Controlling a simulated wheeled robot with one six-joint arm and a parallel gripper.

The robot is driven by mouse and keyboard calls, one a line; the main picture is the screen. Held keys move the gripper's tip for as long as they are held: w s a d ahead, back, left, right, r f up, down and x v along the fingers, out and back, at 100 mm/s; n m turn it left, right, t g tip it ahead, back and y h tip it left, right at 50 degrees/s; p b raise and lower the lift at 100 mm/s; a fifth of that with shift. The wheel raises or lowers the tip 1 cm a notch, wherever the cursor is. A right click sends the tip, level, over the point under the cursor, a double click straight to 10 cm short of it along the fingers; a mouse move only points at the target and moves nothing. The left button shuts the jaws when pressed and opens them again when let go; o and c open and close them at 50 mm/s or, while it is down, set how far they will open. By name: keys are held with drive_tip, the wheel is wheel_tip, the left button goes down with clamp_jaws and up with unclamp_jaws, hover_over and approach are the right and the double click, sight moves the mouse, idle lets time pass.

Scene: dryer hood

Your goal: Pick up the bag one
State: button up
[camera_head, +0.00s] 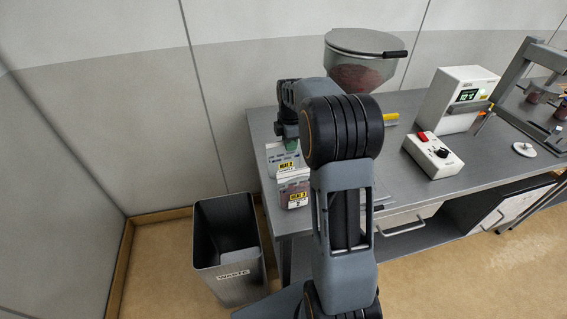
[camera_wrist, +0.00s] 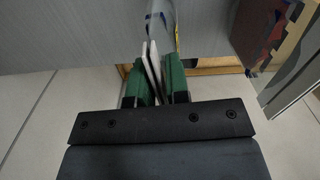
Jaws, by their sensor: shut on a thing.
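My gripper (camera_head: 290,145) is at the left end of the bench, with its green fingers over the bags and partly hidden by my arm. In the wrist view the green fingers (camera_wrist: 153,85) are shut on the thin pale edge of a bag (camera_wrist: 151,58). I cannot read this bag's number. In the head view an upper bag with a yellow label (camera_head: 287,166), which seems to read HEAT 2, is just below the fingers. A lower bag (camera_head: 294,187) has a similar label, seemingly HEAT 3. I cannot tell which of these is held.
A grey waste bin (camera_head: 228,250) stands on the floor left of the bench (camera_head: 385,160). A hopper with a lid (camera_head: 357,65) is behind my arm. A white box with a green display (camera_head: 460,98) and a small control box (camera_head: 433,155) stand to the right.

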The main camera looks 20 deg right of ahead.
drive_tip(key=shift+r, duration=0.1)
clamp_jaws()
wheel_tip(320, 180, up, 18)
drive_tip(key=s+a+b, duration=0.1)
drive_tip(key=s+b, duration=0.1)
drive_tip(key=s, duration=0.7)
drive_tip(key=s+a+b, duration=0.2)
drive_tip(key=s+b, duration=0.1)
drive_tip(key=s, duration=0.5)
drive_tip(key=shift+s+a+r+b, duration=0.2)
drive_tip(key=shift+s+a+b, duration=0.1)
drive_tip(key=shift+s+b, duration=0.05)
